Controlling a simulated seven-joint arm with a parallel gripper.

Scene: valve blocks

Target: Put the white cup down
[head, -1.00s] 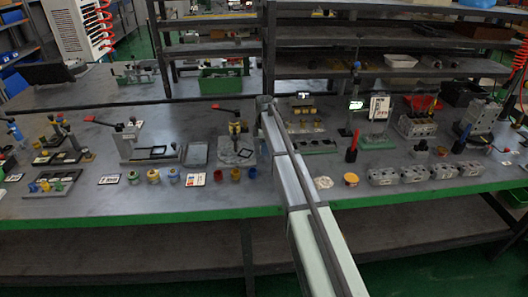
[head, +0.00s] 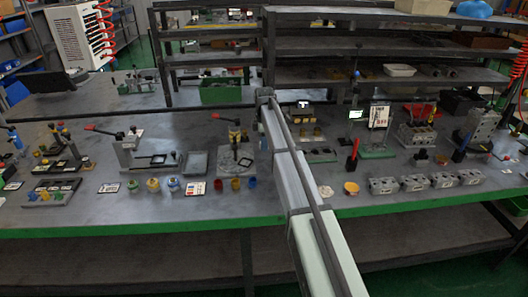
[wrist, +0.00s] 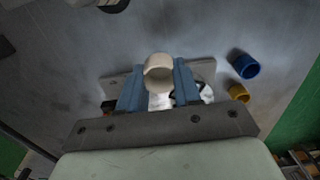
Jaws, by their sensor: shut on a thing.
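The white cup (wrist: 158,73) is in the wrist view, between the two blue fingers of my gripper (wrist: 159,88). My gripper is shut on it. The cup's round rim faces the camera. A grey plate (wrist: 203,70) lies behind the cup and fingers, with something white partly hidden by them. I cannot tell how high the cup is above it. In the head view I cannot make out the white cup or my gripper.
A blue cup (wrist: 245,67) and a yellow cup (wrist: 239,92) stand right of my gripper. The head view shows a grey table (head: 110,212) with a green front edge, a red-handled fixture (head: 135,150) and grey valve blocks (head: 413,183). Bare tabletop lies along the left front.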

